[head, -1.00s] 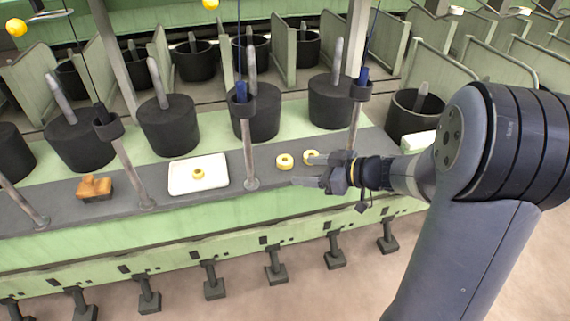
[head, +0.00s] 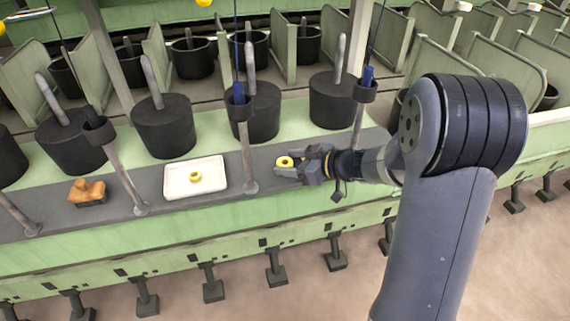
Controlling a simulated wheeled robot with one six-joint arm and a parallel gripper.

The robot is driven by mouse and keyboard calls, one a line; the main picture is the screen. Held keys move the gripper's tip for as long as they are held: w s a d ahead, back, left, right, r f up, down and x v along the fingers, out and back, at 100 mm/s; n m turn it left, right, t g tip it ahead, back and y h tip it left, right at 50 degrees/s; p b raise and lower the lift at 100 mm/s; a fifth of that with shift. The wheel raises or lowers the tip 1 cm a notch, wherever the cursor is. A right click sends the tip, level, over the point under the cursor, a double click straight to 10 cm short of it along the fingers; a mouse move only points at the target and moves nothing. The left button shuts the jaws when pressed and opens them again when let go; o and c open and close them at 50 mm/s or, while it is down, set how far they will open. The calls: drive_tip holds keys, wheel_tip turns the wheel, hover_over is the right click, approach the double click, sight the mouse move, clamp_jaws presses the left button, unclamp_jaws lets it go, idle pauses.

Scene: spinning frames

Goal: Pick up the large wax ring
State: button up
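A yellow wax ring (head: 284,162) lies flat on the grey ledge (head: 232,200), right of the metal post. It looks larger than the small yellow ring (head: 195,177) on the white tray (head: 180,191). My gripper (head: 290,164) reaches in from the right with its fingers apart. The ring lies at the fingertips, its left part showing; I cannot tell whether a finger touches it. Another yellow ring seen earlier to its right is now hidden behind my gripper.
A metal post (head: 248,150) stands on the ledge just left of the ring. Black cans (head: 258,112) stand in a row behind. A brown wooden object (head: 87,191) lies at the left. The ledge between tray and post is mostly clear.

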sight(292, 164)
drive_tip(key=shift+s+f, duration=0.15)
drive_tip(key=shift+f, duration=0.3)
drive_tip(key=c, duration=0.9)
wheel_tip(292, 164, up, 11)
drive_tip(key=p, duration=0.2)
drive_tip(key=shift+f, duration=0.2)
